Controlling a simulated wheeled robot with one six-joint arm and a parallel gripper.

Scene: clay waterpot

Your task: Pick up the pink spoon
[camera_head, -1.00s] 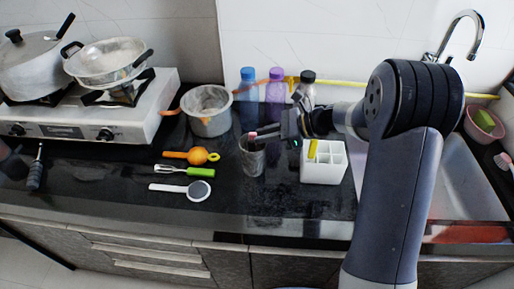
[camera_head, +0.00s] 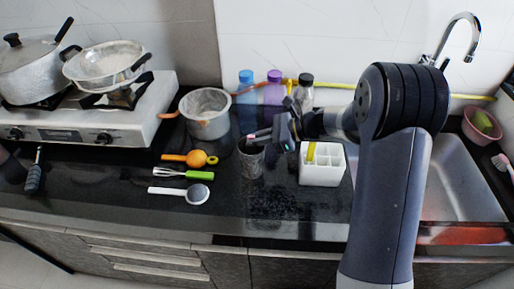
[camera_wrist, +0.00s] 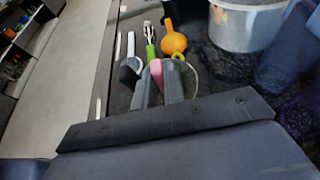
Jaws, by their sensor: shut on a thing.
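The pink spoon (camera_wrist: 157,72) shows as a pink strip between the two dark fingers of my gripper (camera_wrist: 163,78) in the wrist view. My gripper is shut on it. In the head view my gripper (camera_head: 274,133) is above and just right of the grey patterned cup (camera_head: 251,160), and a bit of the pink spoon (camera_head: 262,133) shows at the fingers, over the cup's rim. The spoon's lower part is hidden, so I cannot tell whether it is still inside the cup.
A white divided holder (camera_head: 322,165) with a yellow item stands right of the cup. Bottles (camera_head: 274,88) and a metal pot (camera_head: 206,114) stand behind. An orange utensil (camera_head: 188,159), a green-handled whisk (camera_head: 184,174) and a white-handled utensil (camera_head: 181,194) lie to the left. The front counter is clear.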

